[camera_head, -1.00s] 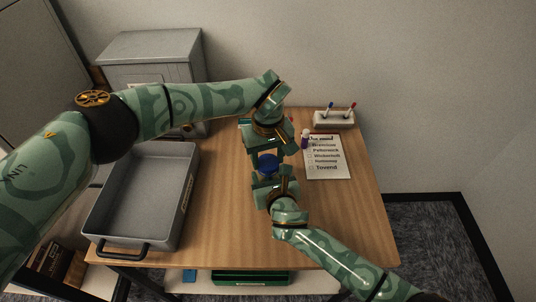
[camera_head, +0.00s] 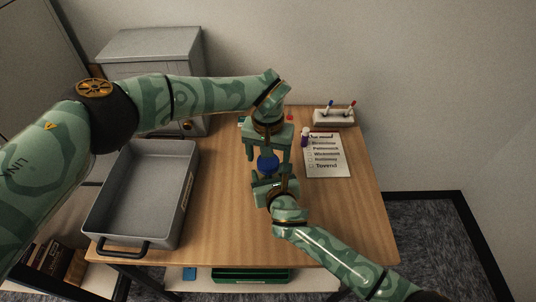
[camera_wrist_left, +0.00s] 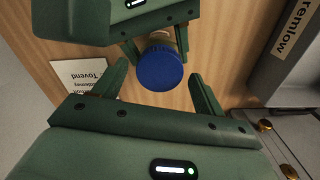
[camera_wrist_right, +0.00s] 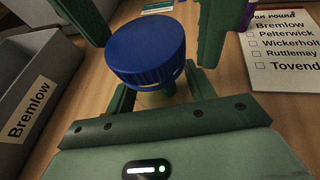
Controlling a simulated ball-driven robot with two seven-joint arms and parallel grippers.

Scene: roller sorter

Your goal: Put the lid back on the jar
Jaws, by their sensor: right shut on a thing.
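The blue lid (camera_head: 268,163) sits at the top of the jar between my two grippers. The left wrist view shows the lid (camera_wrist_left: 160,68) with a little of the pale jar (camera_wrist_left: 180,38) behind it. The lid (camera_wrist_right: 146,52) also shows in the right wrist view; I cannot tell whether it is fully seated. My right gripper (camera_wrist_right: 160,88) is shut on the jar below the lid, hiding most of the jar. My left gripper (camera_wrist_left: 160,88) is open and empty, with its fingers apart on either side of the lid.
A grey tray (camera_head: 187,205) stands at the table's left. A paper list (camera_head: 328,160) lies to the right, with a purple-capped item (camera_head: 305,138) by it. A pen holder (camera_head: 334,118) stands at the back right. The front right of the wooden table (camera_head: 345,225) is clear.

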